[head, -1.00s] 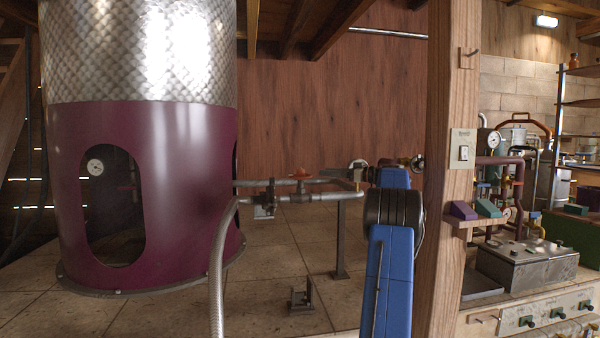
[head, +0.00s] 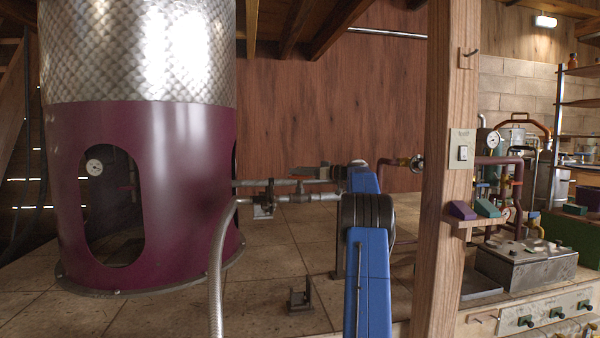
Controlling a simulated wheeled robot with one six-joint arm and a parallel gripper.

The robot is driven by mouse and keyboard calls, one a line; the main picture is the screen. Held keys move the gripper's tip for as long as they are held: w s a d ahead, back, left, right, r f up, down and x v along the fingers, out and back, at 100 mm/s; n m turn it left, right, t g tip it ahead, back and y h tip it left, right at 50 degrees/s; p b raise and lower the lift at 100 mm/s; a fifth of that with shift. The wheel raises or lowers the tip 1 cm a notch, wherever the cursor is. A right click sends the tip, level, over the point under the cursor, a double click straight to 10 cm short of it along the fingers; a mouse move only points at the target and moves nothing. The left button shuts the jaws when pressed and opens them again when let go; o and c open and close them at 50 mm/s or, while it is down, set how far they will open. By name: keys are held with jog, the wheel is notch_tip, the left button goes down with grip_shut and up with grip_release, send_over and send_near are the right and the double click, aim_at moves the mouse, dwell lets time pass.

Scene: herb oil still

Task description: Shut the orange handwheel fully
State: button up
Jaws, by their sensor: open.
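The orange handwheel is hidden in the head view, at the place where my gripper (head: 304,172) now shows. It belongs to the valve on the grey pipe (head: 325,196) right of the big still (head: 150,190). My gripper reaches left from my blue arm, just above this pipe. Its jaws are open, seen from the side and small. Whether they are around the handwheel or only in front of it, I cannot tell.
A wooden post (head: 450,130) with a switch stands close right of my arm. A grey hose (head: 217,270) hangs from the pipe on the left. A small metal bracket (head: 300,298) is on the tiled floor. A metal box (head: 525,265) sits at the right.

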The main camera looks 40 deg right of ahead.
jog(key=c, duration=1.1)
jog(key=shift+o, duration=0.2)
jog(key=shift+a+r+m+h, duration=0.1)
jog(key=shift+m+h, duration=0.3)
jog(key=shift+h, duration=0.2)
jog(key=m+h, duration=0.2)
jog(key=h, duration=0.1)
jog(key=m+t+h, duration=0.1)
jog(key=m+h, duration=0.1)
jog(key=h, duration=0.1)
jog(key=shift+a+h, duration=0.1)
jog(key=shift+h, duration=0.3)
jog(key=shift+m+h, duration=1.7)
jog(key=shift+h, duration=0.4)
jog(key=shift+g+h, duration=0.3)
jog(key=shift+m+g+h, duration=0.9)
jog(key=shift+m+h, duration=0.5)
jog(key=shift+h, duration=0.5)
